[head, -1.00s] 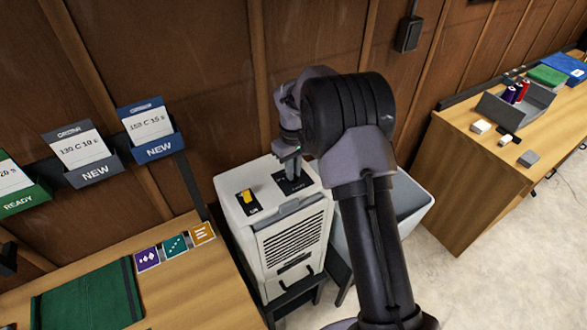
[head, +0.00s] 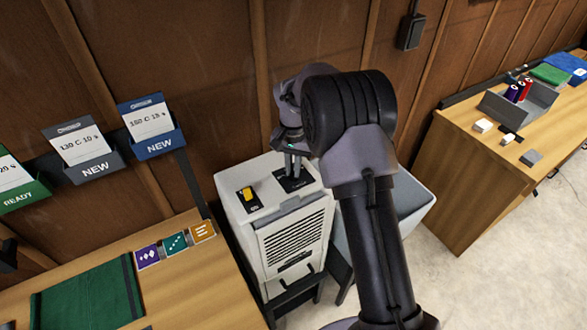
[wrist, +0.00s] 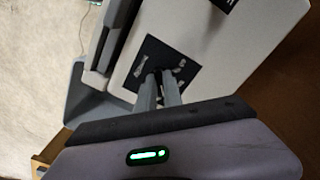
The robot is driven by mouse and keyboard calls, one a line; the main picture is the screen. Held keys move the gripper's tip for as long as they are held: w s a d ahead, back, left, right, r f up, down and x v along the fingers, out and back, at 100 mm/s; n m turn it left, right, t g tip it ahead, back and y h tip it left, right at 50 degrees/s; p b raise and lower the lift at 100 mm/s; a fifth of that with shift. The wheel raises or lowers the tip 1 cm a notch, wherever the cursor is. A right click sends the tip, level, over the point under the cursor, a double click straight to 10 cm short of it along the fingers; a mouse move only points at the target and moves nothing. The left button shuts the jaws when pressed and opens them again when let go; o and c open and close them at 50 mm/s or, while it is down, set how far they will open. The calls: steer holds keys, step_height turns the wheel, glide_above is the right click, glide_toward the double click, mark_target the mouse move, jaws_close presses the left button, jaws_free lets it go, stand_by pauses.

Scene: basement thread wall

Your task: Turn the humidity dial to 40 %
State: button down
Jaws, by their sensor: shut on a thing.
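The humidity dial sits on a black square panel (wrist: 165,64) on top of the white dehumidifier (head: 290,225). In the head view the panel (head: 296,183) is partly covered by my gripper. My gripper (head: 292,170) points down at this panel. In the wrist view my gripper's fingers (wrist: 161,82) are shut on the dial at the panel's middle. The dial itself is mostly hidden between the fingertips, and its setting cannot be read.
A yellow switch (head: 247,194) on a black plate stands left of the dial panel. A grey bin (head: 408,192) is right of the machine. A wooden table (head: 190,285) is at the left and a wooden bench (head: 470,170) at the right.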

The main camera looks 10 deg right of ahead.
steer(key=shift+m, duration=1.2)
steer(key=c, duration=1.5)
jaws_free()
step_height(320, 180, up, 18)
steer(key=p, duration=0.4)
steer(key=shift+f, duration=0.25)
